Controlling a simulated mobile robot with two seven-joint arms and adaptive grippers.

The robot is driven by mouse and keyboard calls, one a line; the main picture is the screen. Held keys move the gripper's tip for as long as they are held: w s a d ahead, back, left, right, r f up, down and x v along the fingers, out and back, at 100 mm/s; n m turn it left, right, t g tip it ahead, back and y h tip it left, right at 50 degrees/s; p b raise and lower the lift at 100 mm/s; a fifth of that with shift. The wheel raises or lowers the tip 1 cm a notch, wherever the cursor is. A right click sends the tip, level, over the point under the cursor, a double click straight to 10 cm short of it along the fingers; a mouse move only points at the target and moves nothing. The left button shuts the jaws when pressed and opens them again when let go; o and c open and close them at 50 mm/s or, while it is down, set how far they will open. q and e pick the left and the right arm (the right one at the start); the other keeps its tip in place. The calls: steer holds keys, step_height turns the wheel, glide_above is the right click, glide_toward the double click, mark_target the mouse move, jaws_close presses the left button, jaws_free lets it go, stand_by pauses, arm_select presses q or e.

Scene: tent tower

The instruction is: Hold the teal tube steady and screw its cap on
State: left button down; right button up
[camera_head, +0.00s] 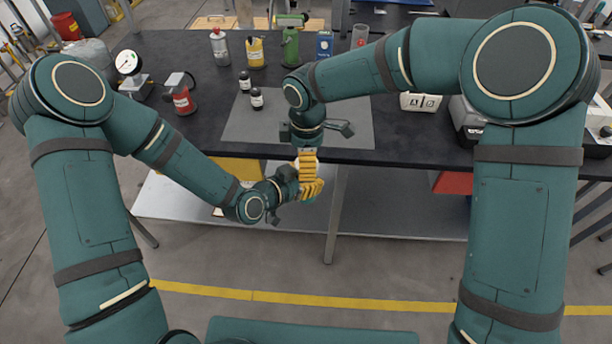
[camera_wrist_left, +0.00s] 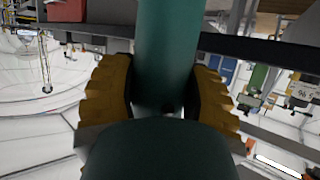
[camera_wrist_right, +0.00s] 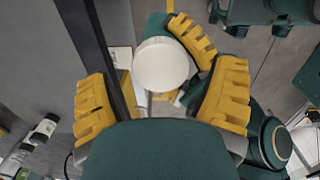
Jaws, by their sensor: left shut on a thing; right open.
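My left gripper (camera_head: 311,188) is shut on the teal tube (camera_wrist_left: 168,55), which stands between its yellow fingers in the left wrist view (camera_wrist_left: 160,68). The pair is held in front of the table's near edge. My right gripper (camera_head: 307,161) points down from above, close over the left one. In the right wrist view it is open (camera_wrist_right: 165,85), its fingers on either side of a round white cap (camera_wrist_right: 160,64), apart from it. The cap seems to sit at the tube's top end. Whether its thread is engaged is hidden. The tube is mostly hidden in the head view.
The dark table (camera_head: 420,130) lies just beyond the grippers, with a grey mat (camera_head: 345,115) on it. Small black bottles (camera_head: 257,99), a red bottle (camera_head: 182,98) and a dial gauge (camera_head: 128,64) stand at left. A white block (camera_head: 420,102) stands at right.

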steer(key=shift+r, duration=1.45)
steer(key=shift+r+n, duration=0.8)
steer(key=shift+n, duration=0.1)
steer(key=shift+r+n, duration=0.8)
steer(key=shift+r, duration=0.15)
steer(key=shift+f, duration=0.1)
steer(key=shift+f, duration=3.95)
